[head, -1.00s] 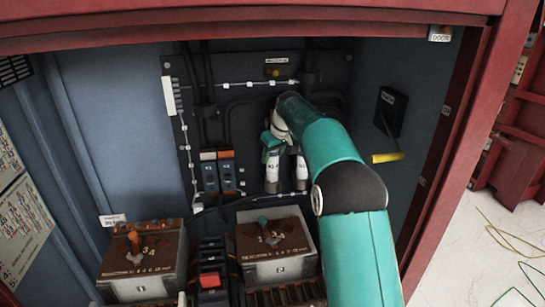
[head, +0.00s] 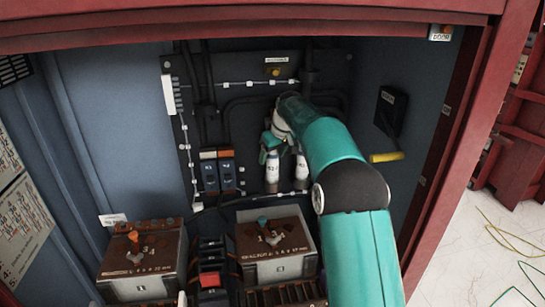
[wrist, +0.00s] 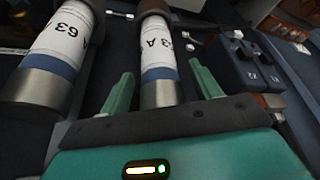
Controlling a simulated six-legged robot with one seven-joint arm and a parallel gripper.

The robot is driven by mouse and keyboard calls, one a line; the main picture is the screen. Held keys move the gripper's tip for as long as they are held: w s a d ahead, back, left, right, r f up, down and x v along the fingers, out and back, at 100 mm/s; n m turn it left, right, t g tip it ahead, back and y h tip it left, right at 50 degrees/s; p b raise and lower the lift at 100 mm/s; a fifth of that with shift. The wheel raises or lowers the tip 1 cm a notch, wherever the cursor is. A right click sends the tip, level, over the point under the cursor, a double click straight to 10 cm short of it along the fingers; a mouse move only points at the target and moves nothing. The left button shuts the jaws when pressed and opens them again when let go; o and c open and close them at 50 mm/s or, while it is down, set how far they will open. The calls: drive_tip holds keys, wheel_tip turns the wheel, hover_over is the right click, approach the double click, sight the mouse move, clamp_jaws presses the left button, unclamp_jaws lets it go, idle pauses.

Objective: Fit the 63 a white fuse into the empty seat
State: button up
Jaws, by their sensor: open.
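Two white fuses with blue bands and metal ends stand side by side on the back panel. In the wrist view the middle fuse (wrist: 160,55) reads "3 A" and lies between my open gripper's (wrist: 162,92) fingers, with a visible gap to the right finger. The other fuse (wrist: 58,48), reading "63", is to the left, outside the fingers. In the head view the left fuse (head: 272,172) is just below my gripper (head: 272,142), and the right fuse (head: 301,170) is beside it, partly behind my arm. I cannot make out an empty seat.
Blue breakers (head: 218,172) stand left of the fuses and show again in the wrist view (wrist: 248,65). Two brown-topped boxes with knobs (head: 143,260) (head: 275,245) stand below. A yellow handle (head: 386,157) sticks out on the right wall. The red cabinet frame (head: 455,140) borders the opening.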

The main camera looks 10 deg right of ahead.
drive_tip(key=v, duration=1.1)
drive_tip(key=shift+r, duration=0.15)
drive_tip(key=shift+s, duration=0.2)
